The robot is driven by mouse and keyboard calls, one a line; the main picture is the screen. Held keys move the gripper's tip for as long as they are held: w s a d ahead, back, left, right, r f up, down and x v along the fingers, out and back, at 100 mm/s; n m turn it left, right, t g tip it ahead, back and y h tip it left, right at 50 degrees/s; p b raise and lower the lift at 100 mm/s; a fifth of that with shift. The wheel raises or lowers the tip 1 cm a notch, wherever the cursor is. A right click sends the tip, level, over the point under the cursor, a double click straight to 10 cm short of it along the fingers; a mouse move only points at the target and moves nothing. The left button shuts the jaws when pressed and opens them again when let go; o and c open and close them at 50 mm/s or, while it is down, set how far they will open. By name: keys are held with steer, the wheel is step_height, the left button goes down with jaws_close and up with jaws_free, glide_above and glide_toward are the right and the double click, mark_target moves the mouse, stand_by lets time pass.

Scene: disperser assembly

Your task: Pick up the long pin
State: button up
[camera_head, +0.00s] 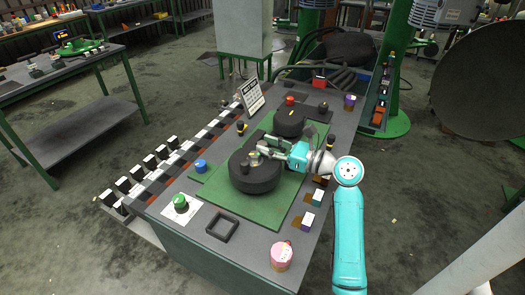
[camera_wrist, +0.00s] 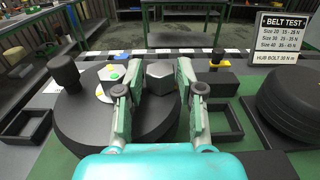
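My gripper (camera_head: 265,150) is over the near black wheel (camera_head: 254,176) on the green plate. In the wrist view my gripper (camera_wrist: 158,72) has its two fingers apart. A grey hexagonal head (camera_wrist: 160,78) shows between the fingers on the wheel; I cannot tell whether they touch it. A dark upright peg (camera_wrist: 65,72) with a wide round head stands left of the fingers. I cannot tell for sure which of these parts is the long pin.
A second black wheel (camera_head: 289,121) stands farther back, and a belt test sign (camera_head: 250,96) stands at the table's left side. A blue knob (camera_head: 200,165), a green button (camera_head: 180,202), an empty square frame (camera_head: 222,227) and a pink cylinder (camera_head: 281,255) are nearby.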

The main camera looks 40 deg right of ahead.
steer(key=shift+w+a, duration=0.15)
steer(key=shift+w, duration=0.2)
jaws_close()
steer(key=shift+r, duration=0.1)
